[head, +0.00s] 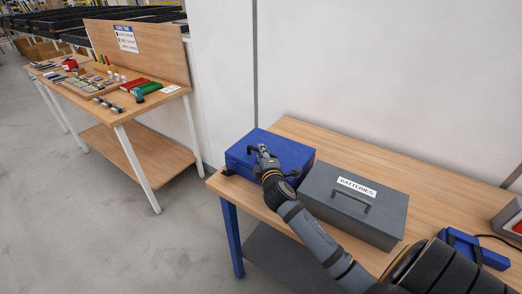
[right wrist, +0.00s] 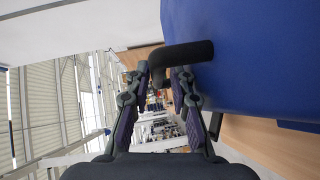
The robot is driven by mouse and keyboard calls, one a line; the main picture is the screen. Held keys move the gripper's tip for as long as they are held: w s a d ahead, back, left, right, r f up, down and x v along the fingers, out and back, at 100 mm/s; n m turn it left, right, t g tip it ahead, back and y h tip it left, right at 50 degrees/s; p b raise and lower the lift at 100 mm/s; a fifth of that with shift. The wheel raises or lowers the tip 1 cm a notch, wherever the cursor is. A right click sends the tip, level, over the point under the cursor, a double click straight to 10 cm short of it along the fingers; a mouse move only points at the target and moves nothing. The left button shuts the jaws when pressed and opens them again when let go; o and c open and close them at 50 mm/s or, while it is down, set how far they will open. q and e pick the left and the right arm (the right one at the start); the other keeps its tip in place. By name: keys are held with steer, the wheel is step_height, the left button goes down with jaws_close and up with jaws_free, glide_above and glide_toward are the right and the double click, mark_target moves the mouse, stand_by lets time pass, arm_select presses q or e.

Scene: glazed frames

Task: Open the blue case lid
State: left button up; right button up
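The blue case (head: 293,152) stands on the wooden bench at its left end, and its lid looks shut. The fingers of my right gripper (right wrist: 161,72) stand apart on both sides of the handle's bent end. I cannot tell whether they touch it. My left gripper is not in view.
A grey case labelled BATTERIES (head: 362,203) stands close on the right of the blue case, beside my right arm. A blue device (head: 470,248) lies further right. A wall stands behind the bench (head: 425,185). Another workbench (head: 150,105) with tools stands at the left.

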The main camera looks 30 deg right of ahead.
steer(key=shift+w+d, duration=0.15)
steer(key=shift+w, duration=0.4)
jaws_close()
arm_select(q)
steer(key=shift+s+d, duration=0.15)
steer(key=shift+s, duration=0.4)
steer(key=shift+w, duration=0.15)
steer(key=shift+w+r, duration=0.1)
